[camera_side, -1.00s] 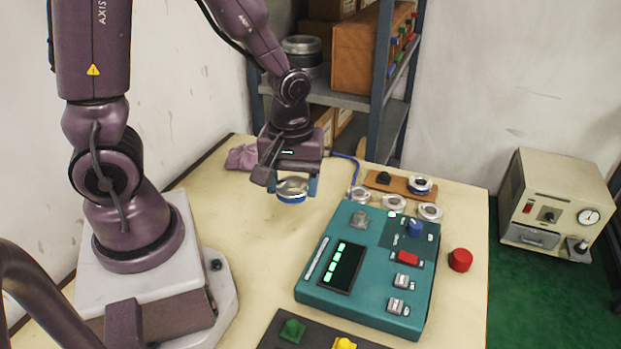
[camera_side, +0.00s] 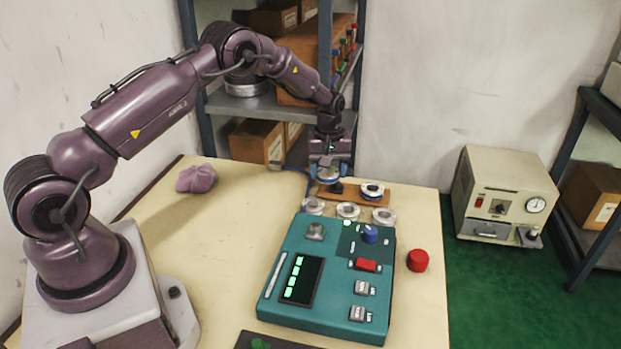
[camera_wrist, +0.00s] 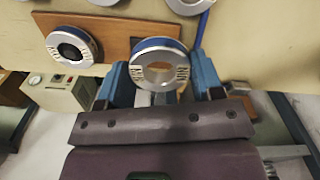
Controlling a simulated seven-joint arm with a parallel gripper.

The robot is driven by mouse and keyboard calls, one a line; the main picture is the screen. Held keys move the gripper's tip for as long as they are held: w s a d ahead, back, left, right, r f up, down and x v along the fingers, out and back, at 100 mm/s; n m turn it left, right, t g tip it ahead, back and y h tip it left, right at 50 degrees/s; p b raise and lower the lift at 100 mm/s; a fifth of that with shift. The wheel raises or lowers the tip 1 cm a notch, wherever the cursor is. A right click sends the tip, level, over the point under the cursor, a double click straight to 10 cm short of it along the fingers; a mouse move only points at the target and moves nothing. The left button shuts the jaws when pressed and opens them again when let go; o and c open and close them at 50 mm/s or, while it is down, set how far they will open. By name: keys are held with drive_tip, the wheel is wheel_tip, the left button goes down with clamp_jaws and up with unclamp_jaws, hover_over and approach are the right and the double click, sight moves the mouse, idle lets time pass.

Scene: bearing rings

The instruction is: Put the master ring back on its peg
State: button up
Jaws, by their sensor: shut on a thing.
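My gripper (camera_side: 329,172) is shut on a silver ring with a blue band, the held ring (camera_wrist: 160,44), gripped between blue fingers. In the side view it is just above the left end of a brown wooden board (camera_side: 402,198). A dark peg (camera_side: 337,187) shows on the board just below the ring. A second blue-banded ring (camera_side: 372,188) sits on the board's other end, and also shows in the wrist view (camera_wrist: 91,42). I cannot tell whether the held ring touches the peg.
Three silver rings (camera_side: 347,210) lie in a row in front of the board. A teal control box (camera_side: 330,290) is nearer, with a red button (camera_side: 418,260) at its right. A pink cloth (camera_side: 197,178) lies left. A shelf rack (camera_side: 270,103) stands behind.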

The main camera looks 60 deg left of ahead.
sight(337, 180)
drive_tip(key=shift+m, duration=0.3)
drive_tip(key=w+r, duration=0.1)
drive_tip(key=w, duration=0.1)
drive_tip(key=w+r, duration=0.1)
drive_tip(key=shift+w+a+r, duration=0.15)
drive_tip(key=shift+a+r, duration=0.1)
drive_tip(key=shift+r, duration=0.25)
drive_tip(key=shift+d+f, duration=0.1)
drive_tip(key=shift+f, duration=1.9)
drive_tip(key=shift+f, duration=0.15)
drive_tip(key=shift+f, duration=0.85)
drive_tip(key=shift+f, duration=0.75)
drive_tip(key=o, duration=1.2)
drive_tip(key=shift+o, duration=0.2)
